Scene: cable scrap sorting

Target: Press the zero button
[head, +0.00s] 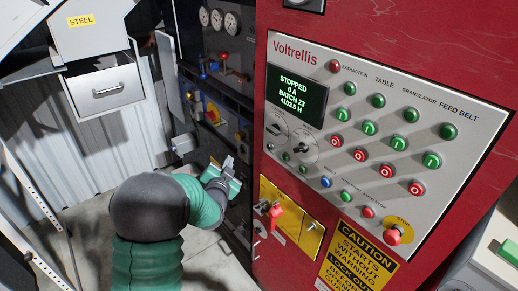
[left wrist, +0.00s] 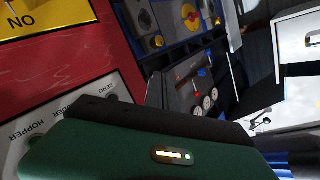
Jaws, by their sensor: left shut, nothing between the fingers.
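In the left wrist view, a grey panel (left wrist: 62,118) on a red surface carries printed words, among them ZERO and HOPPER. My green gripper body covers its lower right part, and I cannot clearly make out the zero button itself. In the head view, my left gripper (head: 229,163) is shut and empty, low in front of the dark cabinet and just left of the red machine. The Voltrellis control panel (head: 455,190) faces me at the right, with green buttons and red buttons marked 0. No word ZERO is readable there. My right gripper is not in view.
The red machine (head: 420,50) fills the right side, with a yellow caution sign (head: 357,258) and a red lockout handle (head: 274,215). A dark gauge cabinet (head: 235,60) stands behind my left gripper. A STEEL bin (head: 100,90) hangs at upper left. Floor shows between.

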